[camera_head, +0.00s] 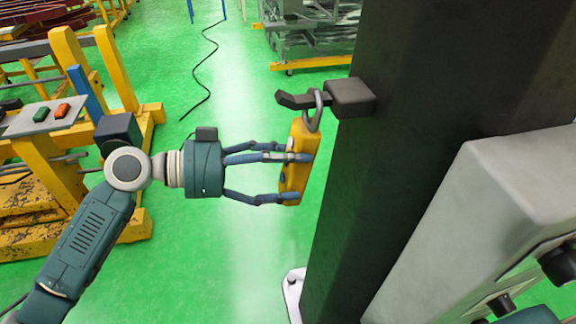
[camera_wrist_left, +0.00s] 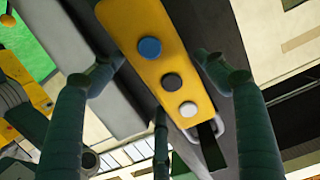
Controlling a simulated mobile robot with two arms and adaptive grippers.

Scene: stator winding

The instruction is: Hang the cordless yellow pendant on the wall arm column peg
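The yellow pendant (camera_head: 298,143) hangs upright beside the dark column (camera_head: 400,60). Its grey loop (camera_head: 317,110) appears to pass around the dark peg (camera_head: 300,101), which sticks out left from the column with an upturned tip. In the left wrist view the pendant (camera_wrist_left: 150,25) shows a blue, a black and a white button, with the loop end lower right. My left gripper (camera_head: 298,178) has its fingers around the pendant's body. In the wrist view, narrow gaps show between its fingertips (camera_wrist_left: 160,60) and the pendant's sides.
A large light-grey housing (camera_head: 500,190) fills the right side next to the column. Yellow frames (camera_head: 40,170) with a small tray (camera_head: 42,118) stand at left. A black cable (camera_head: 205,70) lies on the open green floor (camera_head: 240,270).

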